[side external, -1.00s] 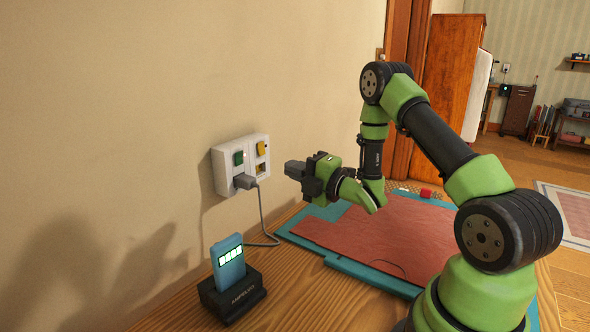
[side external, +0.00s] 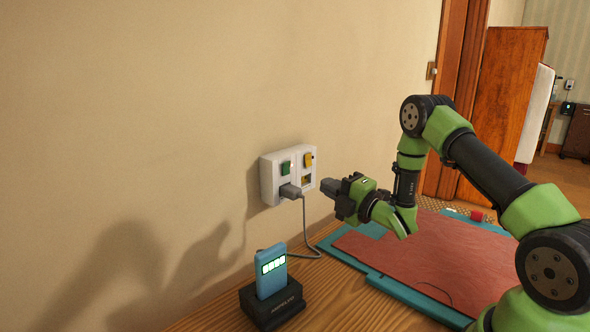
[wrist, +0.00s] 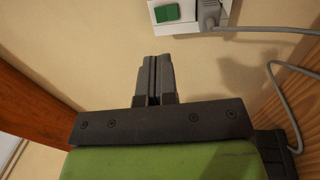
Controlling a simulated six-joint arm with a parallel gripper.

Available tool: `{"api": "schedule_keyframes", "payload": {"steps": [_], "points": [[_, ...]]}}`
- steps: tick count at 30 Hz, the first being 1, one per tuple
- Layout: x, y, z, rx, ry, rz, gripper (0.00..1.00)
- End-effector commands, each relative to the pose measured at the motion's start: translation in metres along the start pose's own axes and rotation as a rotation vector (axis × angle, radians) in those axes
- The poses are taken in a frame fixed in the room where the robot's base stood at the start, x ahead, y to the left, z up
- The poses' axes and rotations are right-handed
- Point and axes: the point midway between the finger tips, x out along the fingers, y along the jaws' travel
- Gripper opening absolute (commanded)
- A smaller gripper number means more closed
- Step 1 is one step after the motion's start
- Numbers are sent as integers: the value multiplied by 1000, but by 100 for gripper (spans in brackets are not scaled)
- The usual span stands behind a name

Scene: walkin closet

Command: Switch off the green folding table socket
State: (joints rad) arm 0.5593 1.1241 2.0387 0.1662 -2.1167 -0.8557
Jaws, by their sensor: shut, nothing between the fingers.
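A white wall socket plate (side external: 267,181) holds a green rocker switch (side external: 286,168) on its left and a yellow switch (side external: 308,160) on its right. A grey plug (side external: 290,191) sits in the outlet below the green switch. My gripper (side external: 326,187) is shut and empty, just right of the plate and apart from the switches. In the wrist view, my shut fingertips (wrist: 155,60) show with the green switch (wrist: 166,13) beyond them at the top edge, beside the plug (wrist: 208,12). Part of the plate is cut off there.
The plug's grey cord (side external: 308,240) runs down to the wooden table (side external: 215,318). A blue device with a lit display (side external: 271,277) stands in a black dock (side external: 262,306) below the plate. A red mat (side external: 425,255) on a teal board lies to the right.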

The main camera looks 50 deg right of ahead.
Motion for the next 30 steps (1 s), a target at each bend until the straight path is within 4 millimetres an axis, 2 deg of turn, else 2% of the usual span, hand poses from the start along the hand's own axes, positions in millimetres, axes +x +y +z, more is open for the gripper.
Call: {"api": "schedule_keyframes", "payload": {"steps": [6, 15, 21, 30], "points": [[48, 1, -2, -2, 5, 5, 0], [94, 0, -1, 0, 2, 2, 0], [107, 0, -1, 0, 2, 0, 0], [109, 0, 0, 0, 1, -1, 0]]}}
